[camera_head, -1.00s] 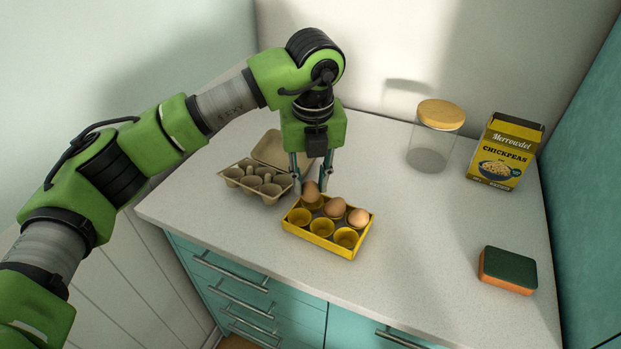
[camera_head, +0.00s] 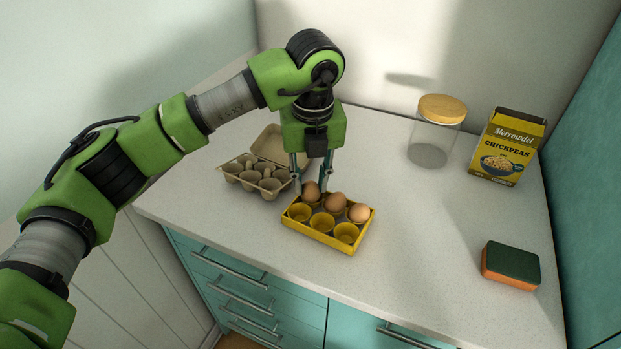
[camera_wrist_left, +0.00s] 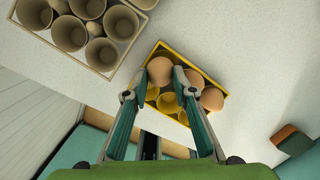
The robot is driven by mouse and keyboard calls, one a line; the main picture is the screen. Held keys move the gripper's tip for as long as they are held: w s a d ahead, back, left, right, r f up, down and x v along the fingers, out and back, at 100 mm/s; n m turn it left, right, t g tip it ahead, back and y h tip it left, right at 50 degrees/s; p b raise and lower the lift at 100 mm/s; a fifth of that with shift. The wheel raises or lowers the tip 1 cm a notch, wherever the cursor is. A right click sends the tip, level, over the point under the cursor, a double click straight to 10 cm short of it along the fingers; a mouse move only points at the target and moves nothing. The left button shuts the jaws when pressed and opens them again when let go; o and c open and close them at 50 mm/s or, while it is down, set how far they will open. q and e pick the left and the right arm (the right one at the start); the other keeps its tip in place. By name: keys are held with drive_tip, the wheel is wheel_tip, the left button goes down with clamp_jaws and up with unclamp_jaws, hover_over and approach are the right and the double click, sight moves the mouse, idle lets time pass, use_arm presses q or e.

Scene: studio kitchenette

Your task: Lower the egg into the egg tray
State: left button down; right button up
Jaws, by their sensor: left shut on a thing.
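The yellow egg tray (camera_head: 318,236) stands on the counter with two rows of cups. Two brown eggs, a middle egg (camera_head: 335,203) and a right egg (camera_head: 358,213), sit in its back row. My left gripper (camera_head: 312,190) points down over the back left cup. It is shut on a third brown egg (camera_head: 311,192), which is at that cup; I cannot tell whether it touches the bottom. The held egg (camera_wrist_left: 160,70) shows between the fingers in the left wrist view. The front row cups are empty. My right gripper is not in view.
An empty grey-brown egg carton (camera_head: 256,176) with its lid open stands just left of the tray. A glass jar (camera_head: 430,145), a chickpeas box (camera_head: 505,148) and a sponge (camera_head: 511,265) stand to the right. The counter between is clear.

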use_arm(q)
drive_tip(key=shift+f, duration=0.2)
drive_tip(key=c, duration=1.6)
unclamp_jaws()
drive_tip(key=shift+r, duration=0.15)
